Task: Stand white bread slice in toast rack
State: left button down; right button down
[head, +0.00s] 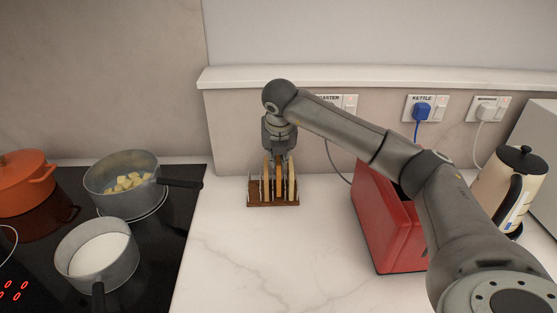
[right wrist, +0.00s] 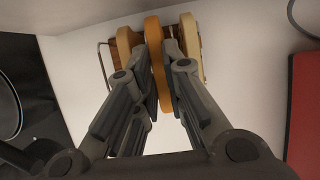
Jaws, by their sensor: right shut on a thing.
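The toast rack (head: 273,204) stands on the worktop, with a brown wooden base and thin wire dividers. Three bread slices stand upright in or at it, side by side. My right gripper (head: 279,155) points down over the rack. In the right wrist view its fingers (right wrist: 158,80) are shut on the middle bread slice (right wrist: 154,50), which has a golden crust. I cannot tell whether the middle slice touches the base. My left gripper is out of view.
A red toaster (head: 378,220) stands right of the rack, under my right arm. A cream kettle (head: 508,185) is farther right. The hob with pans (head: 122,185) lies to the left. The wall is close behind. The worktop in front of the rack is clear.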

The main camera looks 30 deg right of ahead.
jog(key=shift+f, duration=0.95)
jog(key=c, duration=1.8)
grip_release()
jog(key=shift+r, duration=0.2)
jog(key=b+v, duration=0.1)
jog(key=v, duration=1.1)
jog(key=shift+b, duration=0.4)
jog(key=shift+w, duration=0.1)
